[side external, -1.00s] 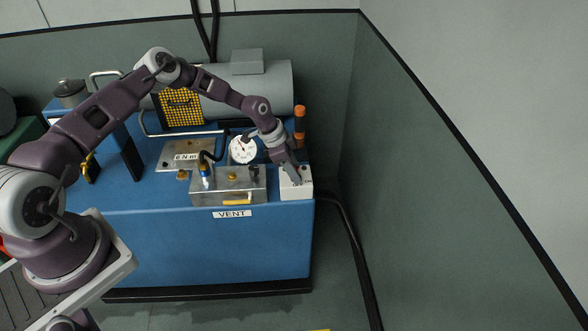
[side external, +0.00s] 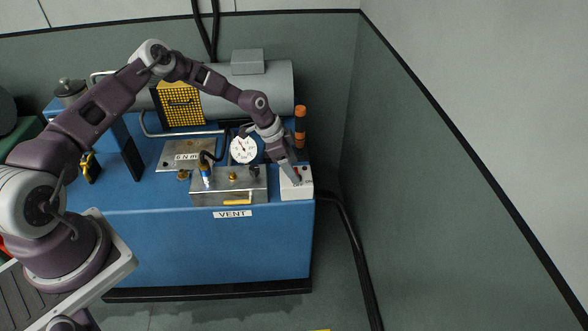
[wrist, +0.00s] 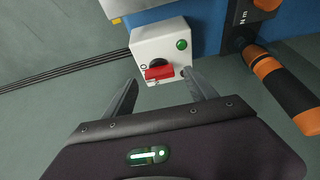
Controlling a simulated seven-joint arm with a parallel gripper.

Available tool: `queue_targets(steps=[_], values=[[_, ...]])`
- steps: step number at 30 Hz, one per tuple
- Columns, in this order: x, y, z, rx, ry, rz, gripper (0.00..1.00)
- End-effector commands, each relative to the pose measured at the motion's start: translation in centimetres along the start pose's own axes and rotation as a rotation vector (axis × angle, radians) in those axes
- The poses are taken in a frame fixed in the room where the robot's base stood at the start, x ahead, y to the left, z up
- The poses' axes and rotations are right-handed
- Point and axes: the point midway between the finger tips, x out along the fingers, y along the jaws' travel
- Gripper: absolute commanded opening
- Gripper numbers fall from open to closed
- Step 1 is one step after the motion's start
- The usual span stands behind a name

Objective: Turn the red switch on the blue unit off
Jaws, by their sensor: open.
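The blue unit (side external: 210,250) carries a white switch box (side external: 297,194) at its right front corner. The box also shows in the wrist view (wrist: 146,45), with a red switch (wrist: 158,73) on a dark round mount. The red handle lies roughly crosswise in that view, with a small light mark by its left end. My gripper (wrist: 160,77) is open, one finger on each side of the red switch. I cannot tell whether a finger touches it. In the side view my gripper (side external: 295,178) reaches down over the box and hides much of its top.
A green lamp (wrist: 181,44) sits on the same box. An orange-and-black handled tool (side external: 300,125) stands just behind, its grip close to my right finger in the wrist view (wrist: 287,93). A metal block (side external: 222,190) and a dial gauge (side external: 243,149) are to the left.

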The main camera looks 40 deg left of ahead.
Motion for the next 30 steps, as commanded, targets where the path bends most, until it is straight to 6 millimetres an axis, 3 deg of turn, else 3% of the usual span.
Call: queue_targets(steps=[6, 17, 20, 23, 26, 30], values=[[-4.3, -0.1, 0.0, 0.000, 0.000, -0.003, 0.65], [-5.4, 0.0, 0.0, 0.001, -0.001, 0.000, 0.65], [-7.1, 0.3, -0.8, 0.013, -0.020, -0.013, 0.65], [-12.6, 1.9, -2.6, 0.026, -0.085, -0.056, 0.65], [-20.0, 5.0, -3.9, -0.004, -0.164, -0.129, 0.65], [-29.8, 10.6, -3.7, -0.117, -0.219, -0.256, 0.65]])
